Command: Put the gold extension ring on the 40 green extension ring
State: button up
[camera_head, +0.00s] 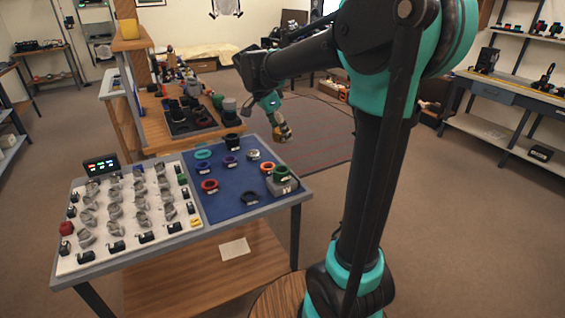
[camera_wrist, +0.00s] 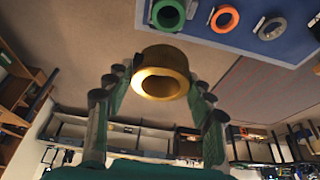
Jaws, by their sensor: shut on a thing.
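The gold extension ring (camera_wrist: 161,73) is held between the fingers of my gripper (camera_wrist: 158,84), with its round opening facing the wrist camera. In the head view the gold ring (camera_head: 283,136) hangs at my gripper (camera_head: 276,122), in the air beyond the right back part of the table.
An orange ring (camera_head: 267,167) and a grey ring (camera_head: 253,155) lie near the green one. Other rings lie on the blue mat (camera_head: 222,199). A white board (camera_head: 128,246) with several metal parts fills the table's left. A wooden stand with a dark tray (camera_head: 190,129) is behind.

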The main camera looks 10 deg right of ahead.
aim_at(285, 168)
notch_tip(285, 168, down, 12)
jog(key=shift+r, duration=0.1)
dwell(0.4)
jog(key=o, duration=1.2)
jog(key=v, duration=1.2)
jog(key=s+d+f+n+t+y, duration=0.1)
jog(key=s+d+f+n+y, duration=0.1)
jog(key=s+d+f+n, duration=0.2)
jog(key=s+d+f+n+t+y, duration=0.1)
jog(key=s+d+f+n, duration=0.3)
jog(key=s+f+n, duration=0.6)
jog(key=s+f+y, duration=0.1)
jog(key=s+f, duration=0.4)
jog(key=s, duration=0.1)
jog(key=shift+s+d+t, duration=0.2)
jog(key=shift+d+t, duration=0.1)
jog(key=shift+t, duration=0.1)
